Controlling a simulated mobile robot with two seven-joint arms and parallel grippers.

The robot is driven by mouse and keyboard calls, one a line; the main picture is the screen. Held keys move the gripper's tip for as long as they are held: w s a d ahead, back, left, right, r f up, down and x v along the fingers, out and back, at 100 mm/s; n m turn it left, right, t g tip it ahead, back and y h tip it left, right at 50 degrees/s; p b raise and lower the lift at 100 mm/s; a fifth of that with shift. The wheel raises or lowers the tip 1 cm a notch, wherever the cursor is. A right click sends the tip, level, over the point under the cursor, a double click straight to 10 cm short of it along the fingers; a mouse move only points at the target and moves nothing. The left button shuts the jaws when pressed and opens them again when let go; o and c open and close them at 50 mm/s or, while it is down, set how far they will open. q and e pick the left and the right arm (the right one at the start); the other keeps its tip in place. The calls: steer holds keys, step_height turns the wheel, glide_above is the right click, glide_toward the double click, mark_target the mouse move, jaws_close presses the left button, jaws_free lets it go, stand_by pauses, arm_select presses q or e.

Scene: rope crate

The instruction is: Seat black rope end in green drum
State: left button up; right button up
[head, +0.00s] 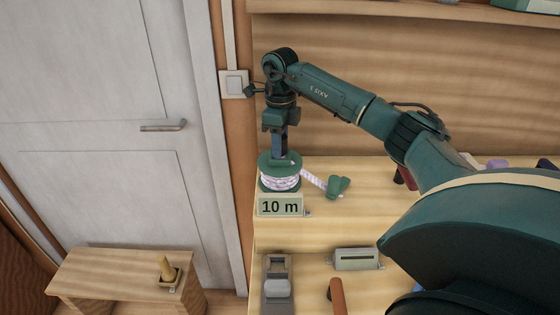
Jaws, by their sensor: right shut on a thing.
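The green drum (279,160) stands upright on the left part of the wooden workbench. White and purple rope (280,183) is wound around it. A length of this rope (313,179) leaves the drum to the right and ends at a green piece (338,187) on the bench. My right gripper (279,150) points straight down at the top of the drum. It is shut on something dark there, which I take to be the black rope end. Fingers and drum mostly hide it, so I cannot tell how deep it sits. My left gripper is not in view.
A "10 m" sign (281,206) stands right in front of the drum. Nearer are a block plane (277,286), a small green-grey box (357,259) and a brown handle (337,297). A low wooden bench (115,277) stands by the door. My right arm covers the bench's right side.

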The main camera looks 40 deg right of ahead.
steer(key=shift+f, duration=0.1)
steer(key=o, duration=1.2)
